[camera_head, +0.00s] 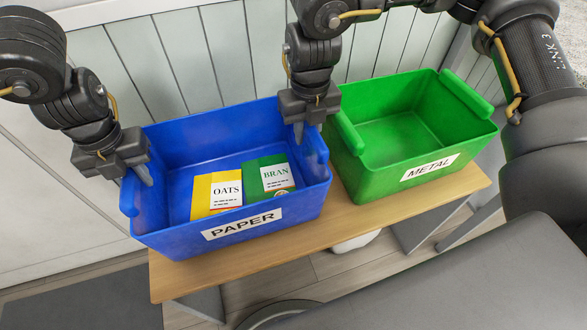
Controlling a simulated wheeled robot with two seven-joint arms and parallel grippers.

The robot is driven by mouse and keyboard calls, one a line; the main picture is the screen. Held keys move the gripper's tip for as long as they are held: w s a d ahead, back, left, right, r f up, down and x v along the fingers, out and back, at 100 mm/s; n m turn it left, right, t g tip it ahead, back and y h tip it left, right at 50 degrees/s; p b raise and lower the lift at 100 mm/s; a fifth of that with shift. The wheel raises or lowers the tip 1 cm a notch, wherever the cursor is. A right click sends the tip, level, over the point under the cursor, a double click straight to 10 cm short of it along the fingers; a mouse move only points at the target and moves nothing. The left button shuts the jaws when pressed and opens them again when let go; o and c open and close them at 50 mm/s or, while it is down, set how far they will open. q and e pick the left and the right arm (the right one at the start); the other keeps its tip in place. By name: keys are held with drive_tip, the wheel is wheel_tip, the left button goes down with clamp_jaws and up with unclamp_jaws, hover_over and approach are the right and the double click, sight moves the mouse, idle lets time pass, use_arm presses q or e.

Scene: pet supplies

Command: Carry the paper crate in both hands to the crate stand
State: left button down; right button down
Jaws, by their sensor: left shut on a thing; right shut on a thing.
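The paper crate (180,238) is blue, with a white PAPER label on its front wall. It holds a yellow OATS box (203,191) and a green BRAN box (258,172). My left gripper (143,174) is shut on the crate's left handle, and my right gripper (299,130) is shut on its right handle. The crate looks about level, above or on a wooden-topped bench (190,281). I cannot tell if its base touches the wood. No stand marked as the crate stand can be made out.
A green crate (375,182) labelled METAL stands empty on the bench, close to the right of the paper crate. A pale panelled wall (170,60) is behind. A dark mat (90,300) lies on the floor at lower left. A white object (355,242) shows beneath the bench.

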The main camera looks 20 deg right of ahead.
use_arm(q)
drive_tip(key=shift+a+f, duration=0.15)
drive_tip(key=shift+f, duration=0.4)
use_arm(e)
drive_tip(key=shift+d+f, duration=0.2)
drive_tip(key=shift+f, duration=0.35)
use_arm(q)
drive_tip(key=c, duration=1.5)
unclamp_jaws()
drive_tip(key=shift+r, duration=0.1)
drive_tip(key=shift+c, duration=0.2)
use_arm(e)
drive_tip(key=c, duration=1.5)
unclamp_jaws()
drive_tip(key=shift+r, duration=0.15)
drive_tip(key=shift+c, duration=0.2)
use_arm(q)
drive_tip(key=o, duration=0.3)
drive_tip(key=shift+r, duration=0.1)
use_arm(e)
drive_tip(key=o, duration=0.3)
drive_tip(key=shift+a, duration=0.1)
use_arm(q)
drive_tip(key=shift+o, duration=0.2)
use_arm(e)
drive_tip(key=shift+o, duration=0.2)
